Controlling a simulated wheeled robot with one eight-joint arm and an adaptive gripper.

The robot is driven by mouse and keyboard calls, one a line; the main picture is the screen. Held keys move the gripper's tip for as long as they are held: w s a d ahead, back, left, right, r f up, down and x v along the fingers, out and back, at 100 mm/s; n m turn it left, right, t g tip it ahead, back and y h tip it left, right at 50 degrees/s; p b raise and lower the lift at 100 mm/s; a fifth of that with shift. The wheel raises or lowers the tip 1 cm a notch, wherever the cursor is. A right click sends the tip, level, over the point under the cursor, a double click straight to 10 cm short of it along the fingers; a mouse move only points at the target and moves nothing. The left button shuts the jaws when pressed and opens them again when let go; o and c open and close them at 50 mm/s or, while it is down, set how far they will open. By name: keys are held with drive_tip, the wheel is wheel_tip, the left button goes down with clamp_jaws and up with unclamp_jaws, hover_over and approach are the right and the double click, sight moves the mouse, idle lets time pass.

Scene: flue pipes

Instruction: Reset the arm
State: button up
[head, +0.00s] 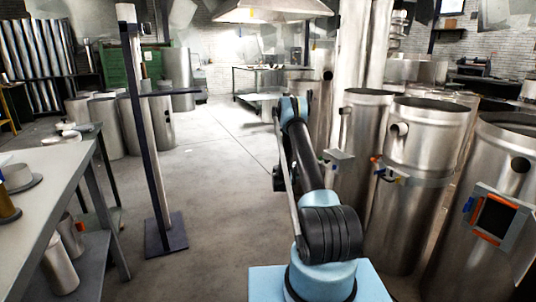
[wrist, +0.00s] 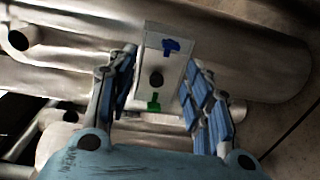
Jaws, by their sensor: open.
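My gripper (wrist: 160,62) shows in the wrist view with its two blue-padded fingers apart, so it is open. A pale plate or box (wrist: 150,55) with a blue mark, a green mark and a dark round hole shows between the fingers. I cannot tell whether the fingers touch it; gaps show on both sides. Behind it lies a large metal pipe (wrist: 80,55). In the head view my arm (head: 305,170) rises from its pale blue base and reaches forward, close to the pipes on the right. My gripper cannot be made out there.
Tall metal flue pipes (head: 425,150) stand close on the right, one with a framed panel (head: 495,218). A grey box (head: 338,165) sits beside my arm. A workbench (head: 55,165) is at left, near a post on a flat base (head: 166,235). The middle floor (head: 215,170) is clear.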

drive_tip(key=s+a+r+m+g+y, duration=0.1)
drive_tip(key=s+r+y, duration=0.2)
drive_tip(key=s+r, duration=0.6)
drive_tip(key=s+a+r+m+g+y, duration=0.1)
drive_tip(key=s+a+r+y, duration=0.15)
drive_tip(key=s+r, duration=0.7)
drive_tip(key=s+a+r+y, duration=0.2)
drive_tip(key=s+r, duration=0.3)
drive_tip(key=r, duration=0.2)
drive_tip(key=s+a+m+g+y, duration=0.1)
drive_tip(key=s+a+y, duration=0.15)
drive_tip(key=s, duration=0.75)
drive_tip(key=s+a+y, duration=0.2)
drive_tip(key=s+a, duration=0.2)
drive_tip(key=s, duration=0.7)
drive_tip(key=s+a+f+y, duration=0.2)
drive_tip(key=s+a+f, duration=0.2)
drive_tip(key=s, duration=0.5)
drive_tip(key=s+a+f+y, duration=0.2)
drive_tip(key=s+a+f, duration=0.2)
drive_tip(key=s, duration=0.6)
drive_tip(key=shift+a+m+g, duration=0.2)
drive_tip(key=shift+m+g, duration=0.2)
drive_tip(key=shift+s, duration=0.1)
